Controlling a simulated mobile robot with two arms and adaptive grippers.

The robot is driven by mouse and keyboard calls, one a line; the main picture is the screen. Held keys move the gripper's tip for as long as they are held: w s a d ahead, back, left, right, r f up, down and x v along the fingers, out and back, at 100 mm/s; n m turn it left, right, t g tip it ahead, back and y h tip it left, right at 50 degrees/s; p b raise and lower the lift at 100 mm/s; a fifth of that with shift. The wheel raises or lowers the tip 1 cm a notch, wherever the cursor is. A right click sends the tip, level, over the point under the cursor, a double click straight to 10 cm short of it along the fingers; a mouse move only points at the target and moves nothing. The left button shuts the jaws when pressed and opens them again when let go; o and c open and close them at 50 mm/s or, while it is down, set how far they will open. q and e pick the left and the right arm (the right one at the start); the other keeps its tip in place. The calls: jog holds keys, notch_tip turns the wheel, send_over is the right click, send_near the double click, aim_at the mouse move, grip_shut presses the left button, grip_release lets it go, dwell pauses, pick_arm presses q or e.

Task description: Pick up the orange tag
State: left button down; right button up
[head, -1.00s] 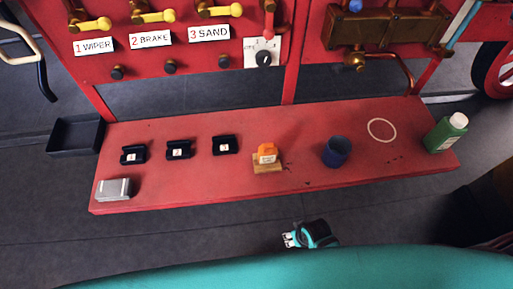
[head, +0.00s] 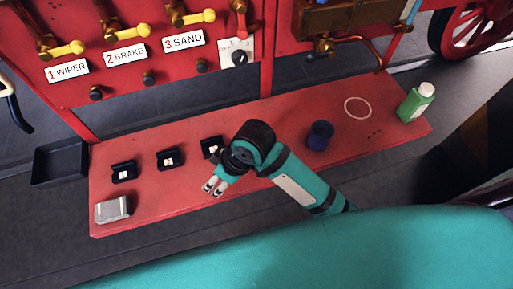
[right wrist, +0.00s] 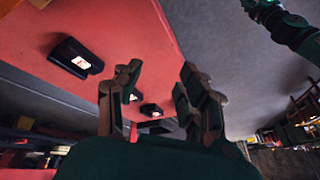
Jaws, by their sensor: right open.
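The orange tag does not show now; my right arm covers the part of the red bench (head: 245,187) where it stood on a small wooden block. My right gripper (head: 212,187) is open and empty above the front part of the bench, just in front of the rightmost black holder (head: 211,147). In the right wrist view the two fingers of my right gripper (right wrist: 160,85) are spread, with nothing between them. Part of another teal arm of mine shows at the top right there; its jaws are unclear.
Black holders (head: 123,172) with white labels stand in a row on the bench. A grey metal box (head: 112,209) sits at the left front corner. A blue cup (head: 320,135) and a green bottle (head: 416,102) stand to the right. A black tray (head: 60,164) lies off the left end.

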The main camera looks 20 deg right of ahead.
jog(key=w+a+r+n+g+h, duration=0.2)
jog(key=w+a+r+n+h, duration=0.1)
jog(key=r+n, duration=0.3)
jog(key=w+d+r+n+h, duration=0.3)
jog(key=w+d+r+h, duration=0.25)
jog(key=d, duration=0.35)
jog(key=shift+t+h, duration=0.3)
jog(key=shift+h, duration=0.25)
jog(key=p+x, duration=0.1)
jog(key=x, duration=1.5)
jog(key=shift+s+d+f+p, duration=0.25)
jog(key=shift+d+p, duration=0.05)
jog(key=shift+p, duration=0.1)
jog(key=shift+f, duration=0.25)
pick_arm(q)
jog(key=shift+w+a+r, duration=0.1)
jog(key=shift+a+r, duration=0.55)
jog(key=shift+r, duration=0.2)
pick_arm(e)
grip_shut()
